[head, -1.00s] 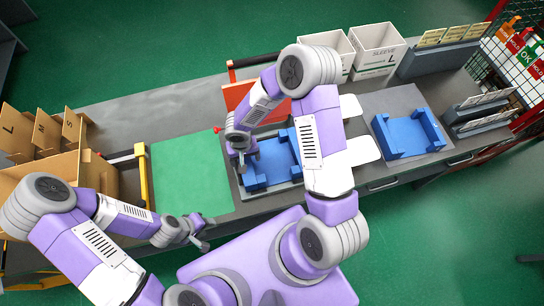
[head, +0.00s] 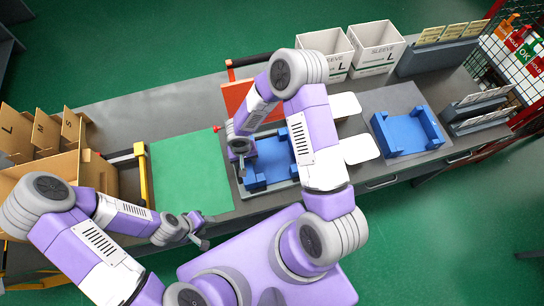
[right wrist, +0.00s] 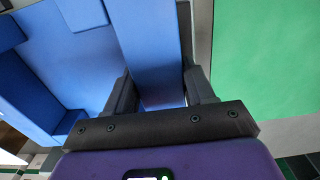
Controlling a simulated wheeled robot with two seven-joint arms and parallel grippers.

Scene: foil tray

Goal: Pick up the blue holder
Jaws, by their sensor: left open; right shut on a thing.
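A blue holder (head: 268,169) sits in a grey tray-like fixture near the middle of the bench, partly covered by my right arm. My right gripper (head: 243,172) is at its left side. In the right wrist view, the two dark fingers (right wrist: 160,92) stand on either side of the blue holder's wall (right wrist: 150,45) and are shut on it. Whether the holder is clear of its base cannot be told. My left gripper (head: 203,240) is open and empty, in front of the bench edge below the green mat.
A second blue holder (head: 408,133) rests on a grey mat at the right. A green mat (head: 190,172) lies clear at the left. White sleeve boxes (head: 376,48) stand at the back. Two white plates (head: 360,149) lie between the holders. Cardboard dividers (head: 45,132) are at far left.

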